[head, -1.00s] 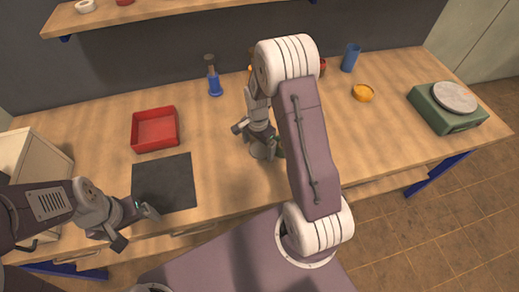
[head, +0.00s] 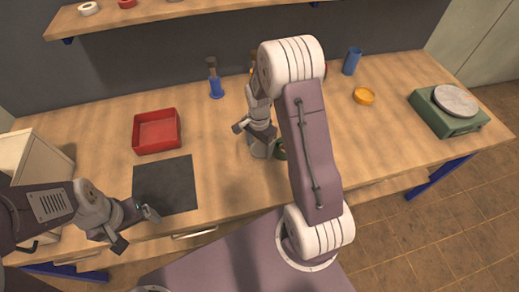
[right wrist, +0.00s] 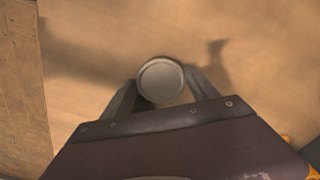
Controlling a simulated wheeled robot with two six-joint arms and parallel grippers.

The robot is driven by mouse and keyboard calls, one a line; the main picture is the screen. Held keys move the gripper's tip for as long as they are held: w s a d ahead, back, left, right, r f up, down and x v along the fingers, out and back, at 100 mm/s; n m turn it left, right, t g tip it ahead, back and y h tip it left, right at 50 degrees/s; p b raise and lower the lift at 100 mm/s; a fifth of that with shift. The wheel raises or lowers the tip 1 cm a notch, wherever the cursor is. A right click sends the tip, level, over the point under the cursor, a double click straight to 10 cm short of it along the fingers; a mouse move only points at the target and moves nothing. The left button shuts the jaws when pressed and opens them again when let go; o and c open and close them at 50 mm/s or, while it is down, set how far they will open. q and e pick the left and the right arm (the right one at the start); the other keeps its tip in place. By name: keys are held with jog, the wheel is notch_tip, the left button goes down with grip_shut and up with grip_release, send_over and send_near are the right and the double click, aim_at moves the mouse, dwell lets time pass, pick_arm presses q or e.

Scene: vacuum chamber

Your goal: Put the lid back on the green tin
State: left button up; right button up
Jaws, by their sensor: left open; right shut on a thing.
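My right gripper (head: 257,138) is shut on a round grey lid (right wrist: 160,80), which sits between its two fingers in the right wrist view. In the head view the lid (head: 260,151) shows as a grey shape under the gripper. A bit of the green tin (head: 281,150) shows just right of the lid, mostly hidden behind my right arm. I cannot tell whether lid and tin touch. The tin does not show clearly in the right wrist view. My left gripper (head: 136,225) is open and empty near the table's front edge.
A dark mat (head: 165,185) and a red tray (head: 157,132) are on the left of the table. A blue-based tool (head: 215,80) stands at the back. A blue cup (head: 351,61), an orange dish (head: 363,96) and a green scale (head: 447,118) are on the right.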

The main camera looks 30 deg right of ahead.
aim_at(259, 150)
notch_tip(259, 150, up, 8)
jog(key=shift+p, duration=0.3)
